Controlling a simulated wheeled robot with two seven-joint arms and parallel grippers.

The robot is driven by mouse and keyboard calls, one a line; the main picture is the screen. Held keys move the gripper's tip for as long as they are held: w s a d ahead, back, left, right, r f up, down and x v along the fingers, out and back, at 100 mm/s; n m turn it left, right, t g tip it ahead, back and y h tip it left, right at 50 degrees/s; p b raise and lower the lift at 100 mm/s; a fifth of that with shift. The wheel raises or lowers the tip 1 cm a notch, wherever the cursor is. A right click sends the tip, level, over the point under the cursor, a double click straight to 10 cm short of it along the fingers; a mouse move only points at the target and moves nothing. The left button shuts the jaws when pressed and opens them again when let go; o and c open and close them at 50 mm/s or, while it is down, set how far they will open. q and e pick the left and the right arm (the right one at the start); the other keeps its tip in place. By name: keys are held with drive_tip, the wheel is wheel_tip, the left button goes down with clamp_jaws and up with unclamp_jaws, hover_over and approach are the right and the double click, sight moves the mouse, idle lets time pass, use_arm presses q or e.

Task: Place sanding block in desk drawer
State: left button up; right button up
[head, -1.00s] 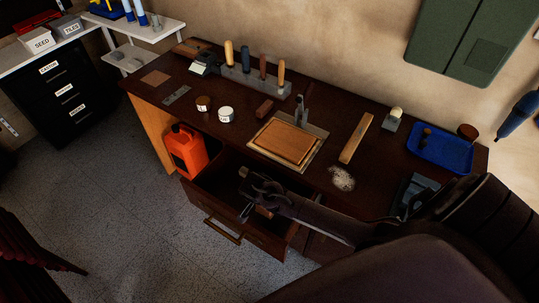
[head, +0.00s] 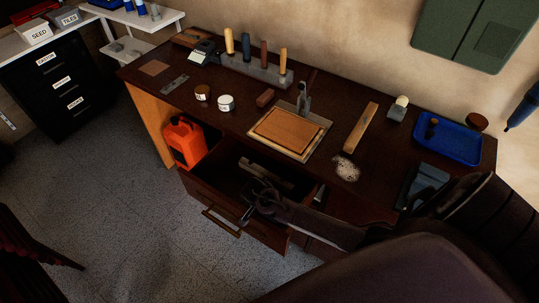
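The desk drawer (head: 214,210) is pulled out from the front of the dark wooden desk, and its inside is in shadow. My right gripper (head: 254,200) is over the open drawer, its arm reaching in from the right. It is too dark to tell whether its fingers are apart or hold something. A pale grey-brown bar-like thing (head: 266,173) shows in the drawer just behind the gripper. I cannot tell whether it is the sanding block. A small reddish-brown block (head: 265,98) lies on the desktop behind the wooden board. My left gripper is out of view.
The desktop holds a framed board (head: 285,135), a wooden strip (head: 356,130), a pale powdery patch (head: 346,168), a blue tray (head: 449,141) and a tool rack (head: 250,73). An orange can (head: 184,142) stands left of the drawer. The floor in front is clear.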

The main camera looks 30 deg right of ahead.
idle(0.3)
drive_tip(key=o, duration=1.1)
drive_tip(key=shift+o, duration=0.4)
drive_tip(key=shift+f, duration=0.1)
drive_tip(key=shift+o, duration=1.3)
drive_tip(key=v, duration=0.8)
drive_tip(key=shift+f, duration=0.1)
